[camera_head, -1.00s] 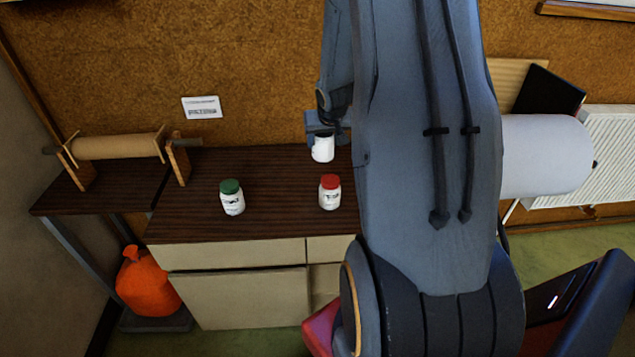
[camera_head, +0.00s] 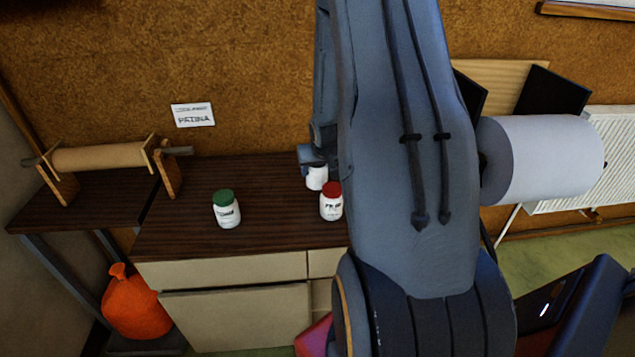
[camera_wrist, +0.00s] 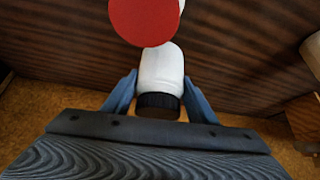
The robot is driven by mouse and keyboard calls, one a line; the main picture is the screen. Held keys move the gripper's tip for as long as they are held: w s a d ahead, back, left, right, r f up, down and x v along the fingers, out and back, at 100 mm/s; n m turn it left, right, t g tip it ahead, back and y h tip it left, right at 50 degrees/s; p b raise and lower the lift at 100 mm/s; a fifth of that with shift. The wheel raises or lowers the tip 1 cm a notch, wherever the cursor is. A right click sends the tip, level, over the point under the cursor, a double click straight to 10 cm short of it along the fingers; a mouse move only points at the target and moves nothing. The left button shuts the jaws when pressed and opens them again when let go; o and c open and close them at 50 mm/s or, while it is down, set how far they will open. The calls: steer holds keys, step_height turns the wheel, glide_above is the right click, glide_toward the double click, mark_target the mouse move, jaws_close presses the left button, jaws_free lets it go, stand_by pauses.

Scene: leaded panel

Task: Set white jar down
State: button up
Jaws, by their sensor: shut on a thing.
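The white jar (camera_head: 317,178) is held in my gripper (camera_head: 313,163) over the back of the dark wood cabinet top (camera_head: 275,225). In the wrist view the white jar (camera_wrist: 160,66) has a black lid and sits between the two blue fingers of my gripper (camera_wrist: 160,88), which are shut on it. A red-lidded white jar (camera_head: 331,205) stands just in front of it; its red lid (camera_wrist: 146,18) overlaps the held jar in the wrist view. Whether the held jar's base touches the top is hidden. A green-lidded white jar (camera_head: 227,212) stands upright to the left.
A small label (camera_head: 193,115) hangs on the brown wall behind. A paper roll on a wooden stand (camera_head: 98,156) is at the left. My arm hides the cabinet's right part. The top is clear between the green-lidded jar and the wall.

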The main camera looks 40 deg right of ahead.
mark_target(317, 181)
steer(key=shift+f+p, duration=0.45)
steer(key=shift+f, duration=1.7)
steer(key=shift+f, duration=0.15)
steer(key=o, duration=1.3)
